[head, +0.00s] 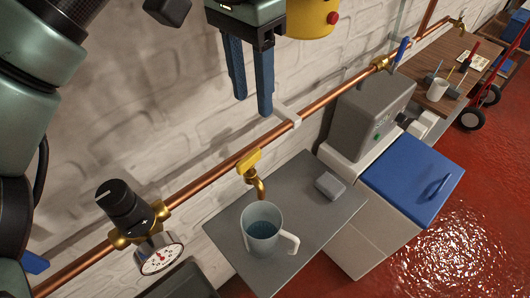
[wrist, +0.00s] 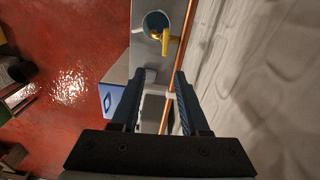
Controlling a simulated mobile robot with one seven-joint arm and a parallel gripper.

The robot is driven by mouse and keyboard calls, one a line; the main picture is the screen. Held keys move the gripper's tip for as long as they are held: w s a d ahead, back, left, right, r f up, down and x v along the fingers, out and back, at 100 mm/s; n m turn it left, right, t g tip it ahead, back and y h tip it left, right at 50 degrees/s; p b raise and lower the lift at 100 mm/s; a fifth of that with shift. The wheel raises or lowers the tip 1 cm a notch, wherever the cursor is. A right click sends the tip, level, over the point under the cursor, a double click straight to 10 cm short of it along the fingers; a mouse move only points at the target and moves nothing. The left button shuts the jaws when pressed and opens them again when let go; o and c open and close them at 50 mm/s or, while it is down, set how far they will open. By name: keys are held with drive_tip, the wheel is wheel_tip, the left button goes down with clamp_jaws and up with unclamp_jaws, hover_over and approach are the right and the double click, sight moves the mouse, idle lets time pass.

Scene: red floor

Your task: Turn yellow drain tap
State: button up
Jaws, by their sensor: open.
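The yellow drain tap (head: 249,163) sits on the copper pipe along the wall, with a brass spout pointing down toward a grey-white mug (head: 263,232) on a grey shelf. The tap handle also shows in the wrist view (wrist: 166,41), near the mug (wrist: 155,24). My gripper (head: 256,105) has two blue fingers, open and empty. In the head view it hangs above the tap, in front of the wall. In the wrist view the tap appears beyond and between the fingertips (wrist: 161,74). The mug holds bluish liquid.
The copper pipe (head: 210,181) carries a black regulator knob (head: 122,204), a dial gauge (head: 158,257) and a blue-handled valve (head: 402,50). A grey machine (head: 369,112) and blue-lidded box (head: 412,178) stand right. A small grey block (head: 330,185) lies on the shelf.

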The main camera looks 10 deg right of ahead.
sight(249, 157)
drive_tip(key=shift+n+y, duration=0.3)
drive_tip(key=f, duration=0.8)
drive_tip(key=a+f, duration=0.1)
drive_tip(key=f, duration=0.4)
drive_tip(key=shift+f, duration=0.1)
clamp_jaws()
